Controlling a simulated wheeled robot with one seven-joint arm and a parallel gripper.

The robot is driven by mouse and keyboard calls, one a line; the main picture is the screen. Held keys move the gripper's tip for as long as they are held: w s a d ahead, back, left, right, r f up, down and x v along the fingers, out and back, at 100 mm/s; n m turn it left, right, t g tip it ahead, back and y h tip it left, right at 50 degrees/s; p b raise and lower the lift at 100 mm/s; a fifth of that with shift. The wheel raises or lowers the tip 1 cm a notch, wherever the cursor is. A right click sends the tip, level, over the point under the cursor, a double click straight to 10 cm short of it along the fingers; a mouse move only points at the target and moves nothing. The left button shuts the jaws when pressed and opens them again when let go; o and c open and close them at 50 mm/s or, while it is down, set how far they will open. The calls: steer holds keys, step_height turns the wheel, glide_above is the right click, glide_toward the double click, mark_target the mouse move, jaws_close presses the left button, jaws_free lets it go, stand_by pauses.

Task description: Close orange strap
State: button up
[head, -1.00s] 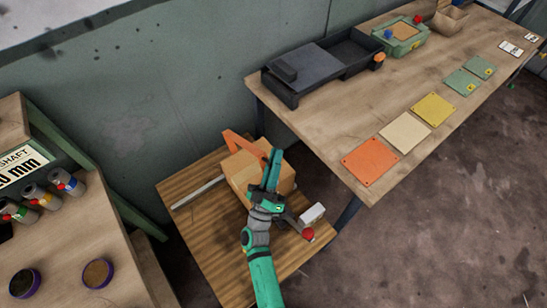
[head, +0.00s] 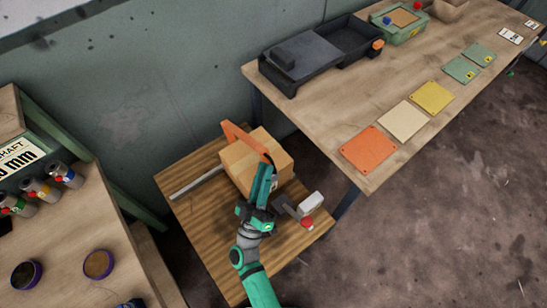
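The orange strap (head: 237,135) rises at the back left of a cardboard box (head: 240,170) and slants down across its top toward the right. My gripper (head: 266,168) is teal and sits over the near right part of the box. Its fingertips are close to the strap's lower right end; I cannot tell whether they touch. The fingers appear close together and nearly edge-on, so any gap is hidden. My gripper and arm cover part of the box's front.
The box stands on a low wooden table (head: 205,215). A grey bar (head: 197,183) lies left of it; a grey device with a red knob (head: 307,223) is at right. A long bench (head: 330,120) with trays and coloured plates is behind right. Another bench (head: 65,245) is left.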

steer(key=s, duration=0.4)
steer(key=shift+a+f, duration=0.15)
steer(key=shift+a, duration=0.25)
